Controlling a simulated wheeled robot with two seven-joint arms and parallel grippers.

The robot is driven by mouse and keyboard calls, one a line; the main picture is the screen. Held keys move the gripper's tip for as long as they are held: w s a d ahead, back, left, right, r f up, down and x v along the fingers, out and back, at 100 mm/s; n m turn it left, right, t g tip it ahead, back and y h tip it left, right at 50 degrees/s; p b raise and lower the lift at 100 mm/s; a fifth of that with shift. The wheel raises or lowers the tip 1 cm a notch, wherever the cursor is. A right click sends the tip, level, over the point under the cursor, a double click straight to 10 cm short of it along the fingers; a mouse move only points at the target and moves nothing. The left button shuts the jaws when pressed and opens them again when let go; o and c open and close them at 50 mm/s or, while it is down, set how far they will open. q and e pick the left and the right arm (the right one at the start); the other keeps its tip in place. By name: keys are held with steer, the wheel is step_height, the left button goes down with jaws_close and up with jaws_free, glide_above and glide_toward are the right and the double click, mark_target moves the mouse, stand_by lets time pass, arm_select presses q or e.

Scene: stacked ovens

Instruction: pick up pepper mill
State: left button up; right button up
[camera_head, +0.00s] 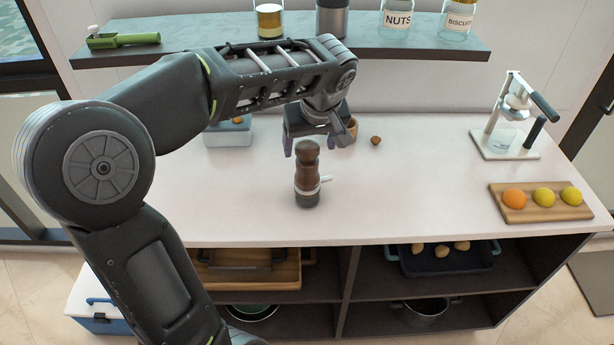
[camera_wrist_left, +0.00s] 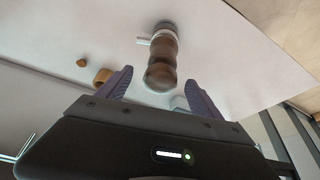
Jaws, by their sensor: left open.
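The pepper mill (camera_head: 308,178) stands upright on the white counter in the head view, brown wood with a dark base and a pale band with a small handle. It also shows in the left wrist view (camera_wrist_left: 162,62), ahead of the fingers and between their lines. My left gripper (camera_head: 318,146) is behind the mill's top in the head view, its arm arching over from the left. The mill looks apart from both fingers. My right gripper is not in view.
A pale box (camera_head: 228,132) is behind the arm. A shelf (camera_head: 415,47) with jars hangs above. The counter's middle right is clear.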

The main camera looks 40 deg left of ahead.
mark_target(306, 161)
arm_select(q)
steer(key=shift+s, duration=0.1)
steer(key=shift+x, duration=1.4)
steer(key=shift+d, duration=0.1)
steer(key=shift+a+f+p, duration=0.2)
steer(key=shift+f+p, duration=0.25)
steer(key=shift+p, duration=0.2)
steer(key=p+x, duration=0.1)
steer(key=x, duration=0.2)
steer(key=shift+a+f, duration=0.15)
steer(key=shift+f, duration=0.15)
steer(key=shift+w+f, duration=0.25)
steer(key=shift+f, duration=0.05)
